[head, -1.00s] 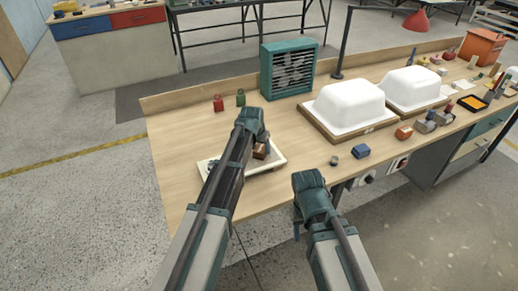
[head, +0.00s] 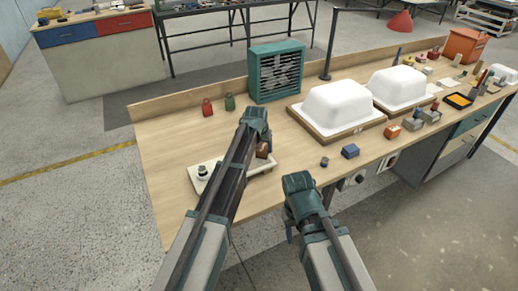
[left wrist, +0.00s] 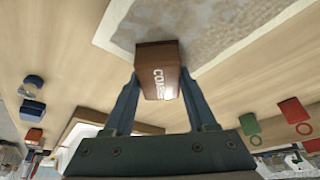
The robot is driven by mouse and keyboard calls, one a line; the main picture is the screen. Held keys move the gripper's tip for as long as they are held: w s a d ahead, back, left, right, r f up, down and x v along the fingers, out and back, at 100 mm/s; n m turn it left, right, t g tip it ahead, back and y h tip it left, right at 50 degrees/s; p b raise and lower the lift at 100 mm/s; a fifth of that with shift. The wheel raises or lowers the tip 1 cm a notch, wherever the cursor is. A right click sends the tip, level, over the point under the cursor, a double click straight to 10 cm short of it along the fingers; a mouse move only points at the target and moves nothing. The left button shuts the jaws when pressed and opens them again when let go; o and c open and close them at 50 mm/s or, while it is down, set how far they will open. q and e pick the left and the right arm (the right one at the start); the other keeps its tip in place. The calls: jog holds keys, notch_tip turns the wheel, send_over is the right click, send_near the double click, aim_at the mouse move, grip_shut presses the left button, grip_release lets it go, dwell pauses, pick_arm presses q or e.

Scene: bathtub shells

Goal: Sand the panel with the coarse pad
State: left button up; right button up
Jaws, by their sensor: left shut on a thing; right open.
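My left gripper (left wrist: 160,95) is shut on a brown block marked "COARSE" (left wrist: 158,70), the coarse pad. In the head view the pad (head: 263,150) shows beside my left gripper (head: 256,128), over the right part of the panel (head: 266,167). The panel lies near the bench's front left, pale-edged, partly hidden by my left arm. The left wrist view shows its grey, mottled face (left wrist: 190,28) and cream edge. I cannot tell whether the pad touches it. My right gripper (head: 292,228) is open and empty in front of the bench edge.
A dark-topped knob (head: 202,171) stands at the panel's left end. A red (head: 207,108) and a green padlock-shaped item (head: 229,102) stand behind. A green vented box (head: 276,73) and two white tub shells (head: 340,105) stand further back. A blue block (head: 350,151) lies to the right.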

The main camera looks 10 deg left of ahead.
pick_arm(q)
jog(key=shift+w+d, duration=0.45)
jog(key=shift+d, duration=0.15)
jog(key=shift+w+a, duration=0.1)
jog(key=shift+w+a, duration=0.4)
jog(key=shift+w, duration=0.1)
jog(key=shift+s+a, duration=0.1)
jog(key=shift+a, duration=0.05)
jog(key=shift+s+a, duration=0.3)
jog(key=shift+a, duration=0.15)
jog(key=shift+s+a, duration=0.6)
jog(key=shift+a, duration=0.3)
